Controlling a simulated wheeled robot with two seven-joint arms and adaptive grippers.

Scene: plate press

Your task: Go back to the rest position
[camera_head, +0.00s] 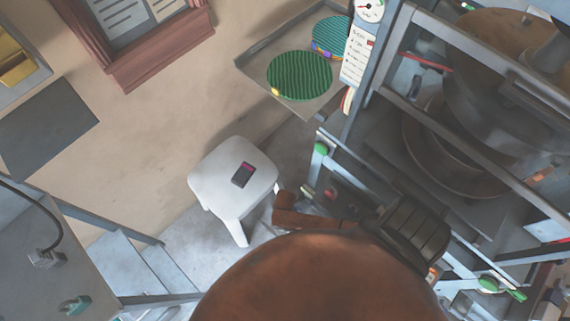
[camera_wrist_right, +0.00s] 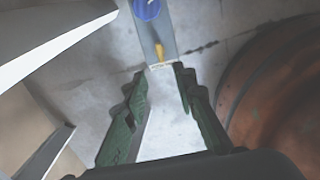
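My right gripper (camera_wrist_right: 160,74) shows in the right wrist view. Its two dark green fingers stand apart, with nothing held between them. I cannot make out the right gripper in the head view. My left gripper is not in view. In the head view, a green ridged round disc (camera_head: 300,76) lies on a grey shelf (camera_head: 262,52) at the upper middle. A second round disc (camera_head: 332,38), blue-green with a coloured edge, lies behind it on the same shelf.
A white stool (camera_head: 211,177) with a small dark device (camera_head: 242,174) on it stands mid-picture. A metal-framed machine (camera_head: 437,118) fills the right. A large brown rounded body (camera_head: 310,285) covers the bottom of the head view. Grey steps (camera_head: 125,262) are at lower left.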

